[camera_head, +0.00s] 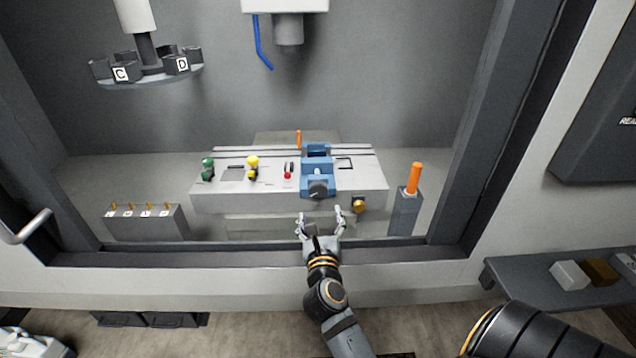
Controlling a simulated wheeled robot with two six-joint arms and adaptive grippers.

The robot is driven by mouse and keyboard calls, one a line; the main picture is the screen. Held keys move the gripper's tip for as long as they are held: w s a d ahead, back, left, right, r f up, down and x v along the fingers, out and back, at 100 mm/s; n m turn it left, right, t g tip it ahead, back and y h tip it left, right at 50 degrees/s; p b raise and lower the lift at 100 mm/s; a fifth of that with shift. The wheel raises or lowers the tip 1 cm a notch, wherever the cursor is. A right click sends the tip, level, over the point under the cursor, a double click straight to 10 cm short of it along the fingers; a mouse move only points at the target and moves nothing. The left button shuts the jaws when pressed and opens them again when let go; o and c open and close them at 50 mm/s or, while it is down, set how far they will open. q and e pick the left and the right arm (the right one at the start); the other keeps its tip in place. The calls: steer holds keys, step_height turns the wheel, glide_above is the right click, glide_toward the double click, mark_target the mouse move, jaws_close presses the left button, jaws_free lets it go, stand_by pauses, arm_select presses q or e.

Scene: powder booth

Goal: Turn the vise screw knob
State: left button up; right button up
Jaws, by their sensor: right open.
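The blue vise (317,165) stands on the grey machine table (225,199) inside the booth. Its dark round screw knob (318,188) faces the front of the booth. My right gripper (320,211) is open and empty, just in front of and below the knob, with its fingers pointing at the vise. A gap shows between the fingertips and the knob.
Green (208,167) and yellow (252,166) knobs stand left on the table. A brass knob (359,204) is right of the vise. An orange-handled tool stands in a grey holder (403,212). The booth's front sill (200,256) lies under my arm. A tool carousel (147,72) hangs upper left.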

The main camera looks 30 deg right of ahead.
mark_target(318, 192)
steer(key=p+x, duration=0.1)
steer(key=x, duration=0.9)
steer(key=shift+w+p, duration=0.2)
steer(key=shift+p, duration=0.15)
steer(key=shift+c, duration=0.6)
steer(key=shift+r, duration=0.1)
steer(key=c, duration=1.1)
steer(key=shift+o, duration=0.2)
steer(key=n+p, duration=0.1)
steer(key=p, duration=0.1)
steer(key=n+p, duration=0.2)
steer(key=shift+r+n+p, duration=0.25)
steer(key=shift+n+p, duration=0.05)
steer(key=shift+f, duration=0.15)
steer(key=shift+f+n, duration=0.15)
steer(key=shift+n, duration=0.15)
